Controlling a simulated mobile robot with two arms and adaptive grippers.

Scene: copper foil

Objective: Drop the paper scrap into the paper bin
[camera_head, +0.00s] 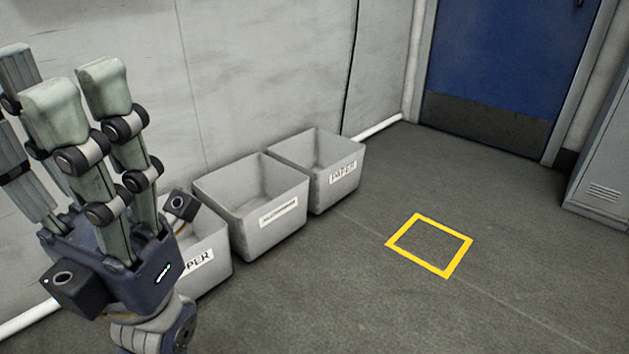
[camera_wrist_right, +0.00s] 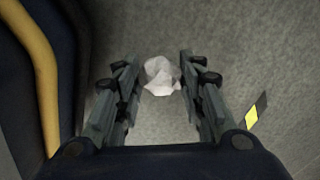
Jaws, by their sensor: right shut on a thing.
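The white crumpled paper scrap (camera_wrist_right: 161,75) is held between the fingers of my right gripper (camera_wrist_right: 161,72), seen in the right wrist view. My right gripper is not in the head view. My left gripper (camera_head: 78,92) is at the left of the head view, fingers upward, spread and empty. The paper bin (camera_head: 335,190), a grey open bin with a label reading PAPER, stands against the wall at the right end of a row. Its inside shows no contents that I can make out.
A middle grey bin (camera_head: 265,225) has a label too small to read surely. A third bin (camera_head: 205,260) is partly hidden by my left gripper; its label shows "PER". A yellow floor square (camera_head: 430,245) lies right of the bins. A blue door (camera_head: 505,65) and grey locker (camera_head: 605,150) stand beyond.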

